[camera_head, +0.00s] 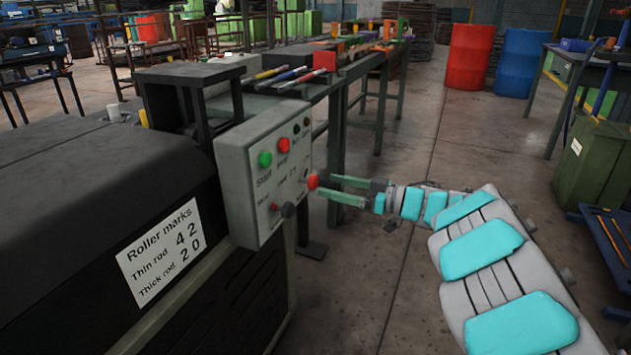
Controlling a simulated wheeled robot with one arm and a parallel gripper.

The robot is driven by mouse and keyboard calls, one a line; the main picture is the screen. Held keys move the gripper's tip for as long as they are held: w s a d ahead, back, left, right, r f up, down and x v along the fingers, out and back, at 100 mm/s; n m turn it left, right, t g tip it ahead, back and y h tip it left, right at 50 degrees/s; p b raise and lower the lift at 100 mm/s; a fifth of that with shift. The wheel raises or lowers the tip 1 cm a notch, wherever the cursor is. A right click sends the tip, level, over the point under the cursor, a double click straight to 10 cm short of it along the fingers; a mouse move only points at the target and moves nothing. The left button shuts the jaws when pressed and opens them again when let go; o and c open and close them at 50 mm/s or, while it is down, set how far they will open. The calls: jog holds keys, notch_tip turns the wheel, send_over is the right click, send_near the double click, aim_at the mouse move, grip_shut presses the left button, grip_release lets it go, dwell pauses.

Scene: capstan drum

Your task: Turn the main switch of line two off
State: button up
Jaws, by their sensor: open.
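A grey control box (265,170) is mounted on the machine's side. It has a green button (265,158) labelled "Start", a red button (283,145), two small dark lamps or buttons at its upper right, and small lettering I cannot fully read. Low on its face are a dark knob (288,210) and a red knob (313,182), both sticking out. No "line two" label is readable. My gripper (326,184) is open, its two green fingers spread and pointing left at the box. The fingertips are close to the red knob; I cannot tell whether they touch it.
A black machine (90,190) with a "Roller marks" label (163,250) fills the left. A bench (330,75) with tools stands behind the box. Red (470,57) and blue (519,62) barrels stand at the back. A green bin (590,150) is at right. Floor between is mostly clear.

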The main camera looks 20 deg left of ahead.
aim_at(317, 182)
jog(key=a, duration=0.5)
jog(key=shift+w+a, duration=0.3)
jog(key=shift+a, duration=0.1)
grip_shut()
